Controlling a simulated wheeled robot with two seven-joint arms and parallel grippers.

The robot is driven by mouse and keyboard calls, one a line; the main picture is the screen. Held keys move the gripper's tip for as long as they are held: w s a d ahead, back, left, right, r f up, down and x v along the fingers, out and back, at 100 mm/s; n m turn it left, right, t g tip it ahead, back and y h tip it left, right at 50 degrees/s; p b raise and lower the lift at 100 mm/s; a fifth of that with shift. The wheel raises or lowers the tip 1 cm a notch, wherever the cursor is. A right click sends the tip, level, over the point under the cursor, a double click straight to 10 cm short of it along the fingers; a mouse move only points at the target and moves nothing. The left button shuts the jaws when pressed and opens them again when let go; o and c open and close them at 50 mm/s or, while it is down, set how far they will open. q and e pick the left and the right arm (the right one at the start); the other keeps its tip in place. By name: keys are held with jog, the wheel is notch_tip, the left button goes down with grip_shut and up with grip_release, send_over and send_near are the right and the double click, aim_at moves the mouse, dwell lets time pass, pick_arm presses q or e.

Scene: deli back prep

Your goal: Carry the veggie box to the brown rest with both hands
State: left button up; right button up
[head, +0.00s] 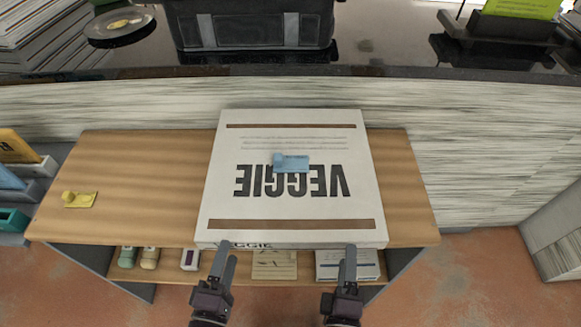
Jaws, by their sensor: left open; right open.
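The veggie box (292,215) is a flat white box with "VEGGIE" printed upside down in the head view and two brown stripes across its lid. It lies flat on the wooden top of a low shelf unit. A small light-blue piece (291,163) lies on its lid. My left gripper (226,262) is open and empty at the near edge of the box, left of its middle. My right gripper (346,263) is open and empty at the near edge, towards the right corner. Whether the fingers touch the box is unclear. I cannot make out a separate brown rest.
The wooden top (135,165) is mostly bare left of the box, with a small yellow piece (79,199) near its left end. A lower shelf (150,272) holds several small items. Behind stands a dark counter with a black bag (250,25) and a glass plate (119,25).

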aim_at(237, 228)
pick_arm(q)
jog(key=w, duration=0.2)
jog(key=w+d, duration=0.1)
jog(key=w, duration=0.4)
jog(key=shift+w+d, duration=0.25)
jog(key=shift+w, duration=0.05)
pick_arm(e)
jog(key=w, duration=0.2)
jog(key=w+d, duration=0.1)
jog(key=w, duration=0.4)
jog(key=shift+w+d, duration=0.25)
jog(key=shift+w, duration=0.1)
pick_arm(q)
grip_shut()
pick_arm(e)
grip_shut()
pick_arm(q)
jog(key=shift+r, duration=0.1)
